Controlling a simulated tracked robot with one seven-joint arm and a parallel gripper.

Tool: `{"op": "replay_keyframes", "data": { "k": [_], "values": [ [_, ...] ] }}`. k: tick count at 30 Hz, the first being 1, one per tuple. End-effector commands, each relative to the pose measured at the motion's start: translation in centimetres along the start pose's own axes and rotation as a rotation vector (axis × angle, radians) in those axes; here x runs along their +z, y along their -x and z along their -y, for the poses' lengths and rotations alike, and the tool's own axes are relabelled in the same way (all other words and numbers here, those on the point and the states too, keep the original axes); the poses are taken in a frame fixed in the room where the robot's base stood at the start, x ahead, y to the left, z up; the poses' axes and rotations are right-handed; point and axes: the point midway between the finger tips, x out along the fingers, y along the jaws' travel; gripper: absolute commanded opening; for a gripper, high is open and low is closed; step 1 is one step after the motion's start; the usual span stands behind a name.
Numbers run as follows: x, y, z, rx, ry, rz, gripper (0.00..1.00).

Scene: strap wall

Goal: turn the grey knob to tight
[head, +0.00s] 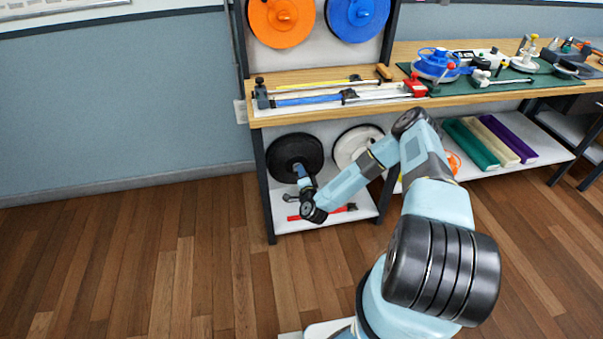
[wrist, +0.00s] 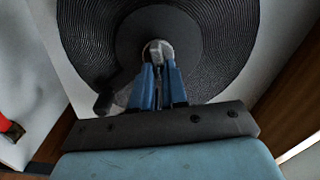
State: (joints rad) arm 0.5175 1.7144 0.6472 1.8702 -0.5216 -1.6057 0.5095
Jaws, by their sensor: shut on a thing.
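The grey knob (wrist: 160,50) sits at the hub of the black strap reel (wrist: 88,45), in the upper middle of the wrist view. My gripper (wrist: 158,68) is shut on the knob, with its blue fingers on either side of it. The fingers hide part of the knob and hub, and I see no tight mark. In the head view the black reel (head: 292,152) stands under the workbench, and my gripper (head: 302,172) reaches its lower right part. The knob is too small or hidden to make out there.
A dark crank-like handle (wrist: 106,102) lies left of my fingers. A white reel (head: 356,142) stands right of the black one. A red tool (head: 340,210) lies on the low shelf. The bench top (head: 320,75) runs above, with a leg (head: 264,190) at left.

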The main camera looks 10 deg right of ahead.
Motion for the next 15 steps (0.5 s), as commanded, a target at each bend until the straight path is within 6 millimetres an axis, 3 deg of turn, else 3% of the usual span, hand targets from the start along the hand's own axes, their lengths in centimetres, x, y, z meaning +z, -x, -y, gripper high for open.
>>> {"op": "replay_keyframes", "data": {
  "k": [15],
  "values": [
    [-0.36,0.13,-0.97,0.011,-0.266,-0.008,0.00]
  ]
}}
